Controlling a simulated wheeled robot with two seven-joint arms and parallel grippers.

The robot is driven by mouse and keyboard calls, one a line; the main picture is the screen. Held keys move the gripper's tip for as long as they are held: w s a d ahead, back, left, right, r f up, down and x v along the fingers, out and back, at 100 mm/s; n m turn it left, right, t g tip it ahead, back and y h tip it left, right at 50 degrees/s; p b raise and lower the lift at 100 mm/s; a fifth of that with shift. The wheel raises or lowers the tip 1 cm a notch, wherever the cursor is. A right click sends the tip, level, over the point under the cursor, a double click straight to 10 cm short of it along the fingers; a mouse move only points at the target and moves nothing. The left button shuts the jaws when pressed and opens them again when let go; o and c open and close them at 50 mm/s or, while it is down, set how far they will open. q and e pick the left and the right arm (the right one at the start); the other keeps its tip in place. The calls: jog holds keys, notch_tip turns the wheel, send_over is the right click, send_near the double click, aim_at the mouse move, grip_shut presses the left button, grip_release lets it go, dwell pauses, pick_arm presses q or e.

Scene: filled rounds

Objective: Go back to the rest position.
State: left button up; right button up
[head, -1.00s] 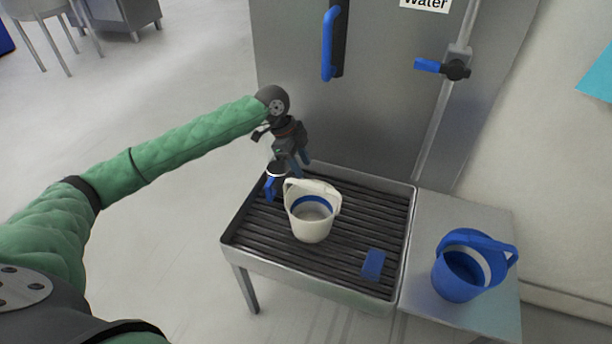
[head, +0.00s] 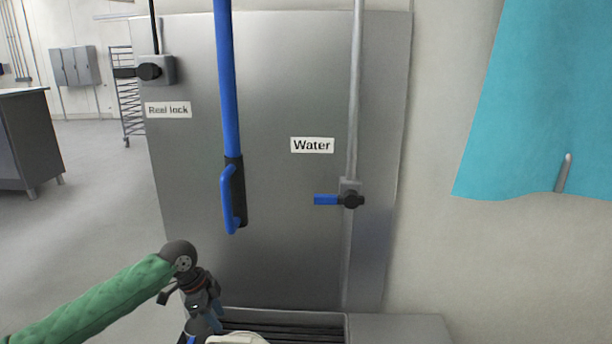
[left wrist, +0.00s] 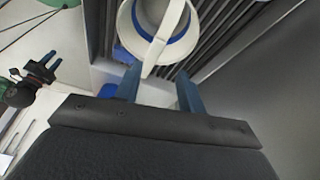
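My left gripper (head: 212,329) is low in the head view, over the back left of the grated drain stand. In the left wrist view its two blue fingers (left wrist: 157,82) are apart, with nothing gripped between them. The white bucket (head: 238,339) shows only its rim at the bottom edge of the head view. In the left wrist view the bucket (left wrist: 126,32) lies just beyond the fingertips, its pale handle reaching toward the gap. My right gripper (left wrist: 46,66) shows small at the left of that view, its fingers apart and empty. It is outside the head view.
A steel panel (head: 285,220) stands behind the stand, with a blue-handled hose wand (head: 229,90) and a blue water valve lever (head: 326,200). A reel-lock valve (head: 150,71) is upper left. A turquoise cloth (head: 540,95) hangs right. Open floor (head: 95,220) lies left.

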pick_arm(q)
jog(key=w+r+n+t+y, duration=0.3)
jog(key=w+r+n+t, duration=0.25)
jog(key=r+t, duration=0.2)
jog(key=s+d+f+n+g, duration=0.2)
jog(key=s+d+f+n, duration=0.1)
jog(key=s+f, duration=0.7)
jog(key=s+d+f+n+g, duration=0.2)
jog(key=s+f, duration=0.9)
jog(key=s, duration=0.8)
jog(key=s+d+f+n+g, duration=0.2)
jog(key=s+d+f+n, duration=0.1)
jog(key=s+f, duration=0.8)
jog(key=s, duration=0.3)
jog(key=shift+s+d+n, duration=0.25)
jog(key=shift+d+n, duration=0.1)
